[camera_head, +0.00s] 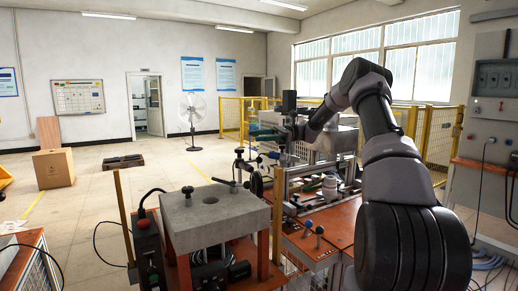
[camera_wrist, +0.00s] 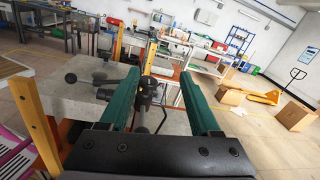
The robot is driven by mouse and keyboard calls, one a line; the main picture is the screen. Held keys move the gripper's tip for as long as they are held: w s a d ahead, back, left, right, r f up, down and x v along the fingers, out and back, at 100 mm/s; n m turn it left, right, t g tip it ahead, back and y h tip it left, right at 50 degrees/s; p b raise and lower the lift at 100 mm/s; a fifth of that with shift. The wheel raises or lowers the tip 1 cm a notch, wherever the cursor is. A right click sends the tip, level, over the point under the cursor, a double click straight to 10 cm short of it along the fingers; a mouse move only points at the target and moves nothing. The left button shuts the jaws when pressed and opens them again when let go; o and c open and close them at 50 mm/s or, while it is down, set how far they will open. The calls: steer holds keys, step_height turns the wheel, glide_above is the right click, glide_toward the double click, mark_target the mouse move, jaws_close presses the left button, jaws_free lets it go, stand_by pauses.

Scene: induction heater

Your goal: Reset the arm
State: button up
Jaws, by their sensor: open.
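My arm (camera_head: 395,165) rises on the right of the head view and bends over the induction heater bench. My gripper (camera_head: 262,133) is at its far end, above the bench's back left part, small and partly hidden. In the wrist view my gripper (camera_wrist: 160,74) shows two green fingers spread apart. Between and beyond them are a black clamp fixture with ball-ended handles (camera_wrist: 148,92) and a grey stone-like block (camera_wrist: 95,90). No held object is visible between the fingers.
A grey block with a hole (camera_head: 215,215) stands on an orange frame at the front. A control box with a red button (camera_head: 150,255) is left of it. An electrical cabinet (camera_head: 490,95) is at right. A cardboard box (camera_head: 54,168) stands on open floor at left.

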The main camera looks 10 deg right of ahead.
steer(key=shift+r, duration=0.35)
steer(key=shift+s+a+r+h, duration=0.2)
steer(key=shift+s+a+h, duration=0.05)
steer(key=shift+h, duration=0.05)
steer(key=s+a+r+n+t+h, duration=0.15)
steer(key=s+h, duration=0.25)
steer(key=s, duration=0.4)
steer(key=s+a+r+n+t+h, duration=0.1)
steer(key=s+a+r+n+h, duration=0.2)
steer(key=s+h, duration=0.35)
steer(key=s+d+r+n+t+h, duration=0.1)
steer(key=s+d+t, duration=0.3)
steer(key=s, duration=0.7)
steer(key=s+d+r+n+t+h, duration=0.1)
steer(key=s+d+n+t+h, duration=0.2)
steer(key=s, duration=0.8)
steer(key=shift+d+r+t, duration=0.15)
steer(key=shift+d+t, duration=0.7)
steer(key=shift+d, duration=0.05)
steer(key=shift+n+h, duration=0.25)
